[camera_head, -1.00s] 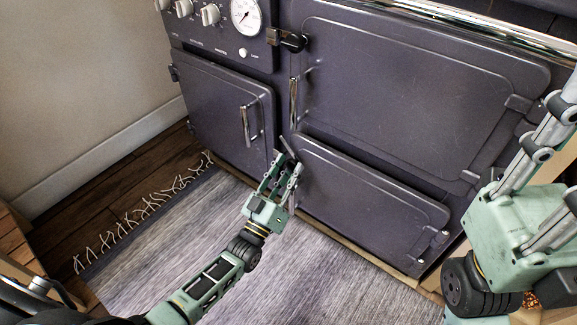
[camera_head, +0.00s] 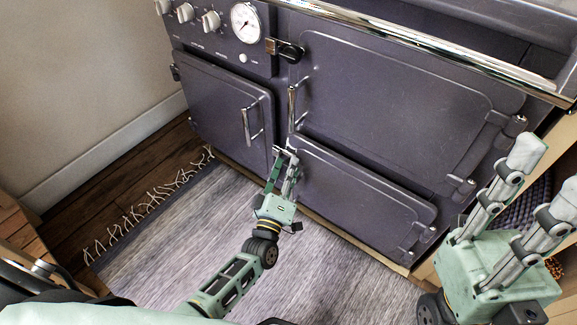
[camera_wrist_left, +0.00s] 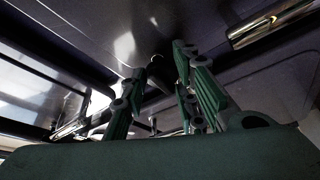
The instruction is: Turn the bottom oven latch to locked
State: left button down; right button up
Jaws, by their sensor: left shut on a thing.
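The bottom oven door (camera_head: 355,195) is a dark enamel panel, closed, at the lower right of the range. Its latch handle (camera_head: 285,151) is at the door's upper left corner, mostly covered by my left gripper (camera_head: 286,158). My left gripper is shut on the latch handle. In the left wrist view, the fingers of my left gripper (camera_wrist_left: 155,85) stand on either side of a dark bar (camera_wrist_left: 157,72), which looks like the latch. The exact angle of the latch is hard to tell. My right gripper (camera_head: 545,170) is at the right edge, open and empty, away from the doors.
The larger upper oven door (camera_head: 390,110) with its own upright handle (camera_head: 292,105) is just above. The left door (camera_head: 222,110) has a bar handle (camera_head: 250,122). A chrome rail (camera_head: 430,45) runs across the top. A grey rug (camera_head: 180,230) covers the floor.

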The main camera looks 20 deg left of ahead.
pick_arm(q)
jog(key=shift+d+r, duration=0.25)
dwell(0.3)
jog(key=c, duration=1.5)
grip_release()
jog(key=shift+a+f, duration=0.1)
jog(key=shift+s+f, duration=0.15)
jog(key=shift+s, duration=0.2)
jog(key=s, duration=0.3)
jog(key=s+f, duration=0.1)
jog(key=s, duration=0.3)
jog(key=s+f, duration=0.1)
jog(key=s, duration=0.3)
